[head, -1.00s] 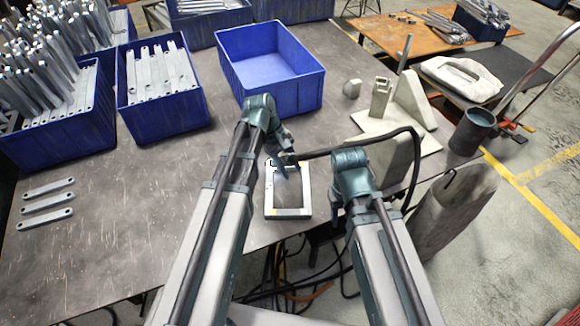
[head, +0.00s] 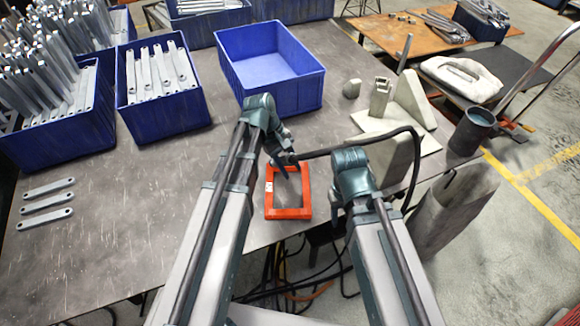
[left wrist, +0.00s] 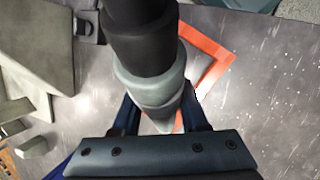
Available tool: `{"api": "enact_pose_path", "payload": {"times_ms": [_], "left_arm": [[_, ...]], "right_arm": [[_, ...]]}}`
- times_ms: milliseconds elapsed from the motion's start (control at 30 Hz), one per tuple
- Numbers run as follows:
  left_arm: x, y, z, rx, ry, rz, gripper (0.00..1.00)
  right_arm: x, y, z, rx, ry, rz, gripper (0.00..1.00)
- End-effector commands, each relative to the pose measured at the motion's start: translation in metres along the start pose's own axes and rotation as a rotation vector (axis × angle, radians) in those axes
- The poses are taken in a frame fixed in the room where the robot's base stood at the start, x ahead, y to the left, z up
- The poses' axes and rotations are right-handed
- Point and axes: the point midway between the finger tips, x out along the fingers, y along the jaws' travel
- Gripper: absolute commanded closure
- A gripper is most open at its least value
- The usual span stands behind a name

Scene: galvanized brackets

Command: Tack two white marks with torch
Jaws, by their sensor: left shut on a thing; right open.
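A red-orange square frame (head: 307,190) lies flat near the table's front edge. One small whitish patch (head: 268,187) shows on its left side; I cannot make out a second. My left gripper (head: 284,163) is shut on the torch and holds it over the frame's back left part. In the left wrist view the torch (left wrist: 150,75) has a black body and a pale grey tapering nozzle, with the frame (left wrist: 208,55) behind it. Whether the tip touches the frame is hidden. My right gripper (head: 337,196) is open, right of the frame; its fingers barely show.
A black cable (head: 370,140) runs right from the torch. An empty blue bin (head: 310,90) stands behind. Blue bins of brackets (head: 165,125) and several loose brackets (head: 46,202) are at left. A concrete-grey plate with blocks (head: 430,142) is at right. The table's left middle is clear.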

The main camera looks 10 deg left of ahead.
Motion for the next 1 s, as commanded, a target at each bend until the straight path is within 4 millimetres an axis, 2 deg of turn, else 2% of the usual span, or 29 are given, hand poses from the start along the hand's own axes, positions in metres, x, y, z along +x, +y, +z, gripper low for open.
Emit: {"api": "enact_pose_path", "payload": {"times_ms": [333,900,1000], "left_arm": [[-0.006,0.001,0.001,-0.001,0.001,0.0,1.0],[-0.055,0.012,0.018,0.0,0.001,0.0,1.0],[-0.058,0.013,0.019,0.0,0.0,0.0,1.0]], "right_arm": [[-0.006,0.001,0.0,0.0,0.0,0.0,0.5],[-0.059,0.006,0.003,0.0,0.0,0.0,0.5],[-0.062,0.006,0.004,0.0,0.0,0.0,0.5]]}}
